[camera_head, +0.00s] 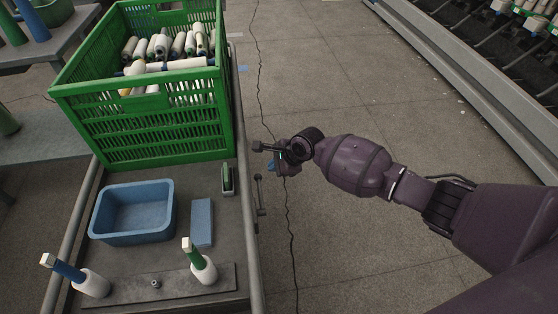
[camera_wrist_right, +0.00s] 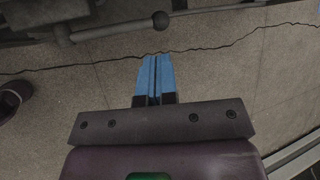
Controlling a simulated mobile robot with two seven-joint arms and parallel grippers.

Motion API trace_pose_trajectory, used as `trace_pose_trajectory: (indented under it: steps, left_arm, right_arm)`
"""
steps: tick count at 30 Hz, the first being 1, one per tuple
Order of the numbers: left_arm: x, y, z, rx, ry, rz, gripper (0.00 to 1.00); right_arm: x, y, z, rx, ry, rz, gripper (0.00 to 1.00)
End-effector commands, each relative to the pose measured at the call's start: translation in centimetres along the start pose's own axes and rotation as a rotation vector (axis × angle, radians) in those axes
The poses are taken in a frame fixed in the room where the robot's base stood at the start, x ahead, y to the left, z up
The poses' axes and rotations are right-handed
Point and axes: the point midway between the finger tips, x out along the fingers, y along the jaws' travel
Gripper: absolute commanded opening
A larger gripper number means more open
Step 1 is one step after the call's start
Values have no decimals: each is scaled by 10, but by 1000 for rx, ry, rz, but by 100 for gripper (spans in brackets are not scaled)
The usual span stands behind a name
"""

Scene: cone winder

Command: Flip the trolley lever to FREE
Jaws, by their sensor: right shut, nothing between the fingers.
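The trolley (camera_head: 240,262) stands at the left of the head view. Its lever (camera_head: 259,196) is a thin dark rod with a ball knob, on the trolley's right side. In the head view the knob end points up the picture, along the trolley's side. The lever also shows in the right wrist view (camera_wrist_right: 115,27), with its knob just beyond my fingertips. My right gripper (camera_head: 271,166) is near the knob, apart from it. Its blue fingers (camera_wrist_right: 155,62) are shut and empty. No FREE marking is legible. My left gripper is not in view.
A green crate (camera_head: 150,128) of yarn cones stands on the trolley, with a blue tub (camera_head: 133,236), a blue block (camera_head: 202,222) and two cone holders nearer. The floor (camera_head: 355,235) right of the trolley is clear, with a crack running along it. A machine (camera_head: 480,75) stands top right.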

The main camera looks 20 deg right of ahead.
Motion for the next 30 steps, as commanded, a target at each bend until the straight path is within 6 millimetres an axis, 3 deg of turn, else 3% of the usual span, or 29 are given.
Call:
trace_pose_trajectory:
  steps: [1, 3, 12, 21, 30]
  left_arm:
    - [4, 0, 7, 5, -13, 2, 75]
    - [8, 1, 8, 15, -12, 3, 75]
    - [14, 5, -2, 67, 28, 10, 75]
    - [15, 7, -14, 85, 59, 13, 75]
    - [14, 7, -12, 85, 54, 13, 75]
  right_arm:
    - [17, 6, -4, 4, 2, 11, 0]
    - [29, 6, -4, 4, 2, 11, 0]
    - [68, 4, -3, 2, 2, 7, 0]
    - [74, -1, 0, 0, -1, -2, 0]
    - [73, -2, 1, 0, 0, -2, 0]
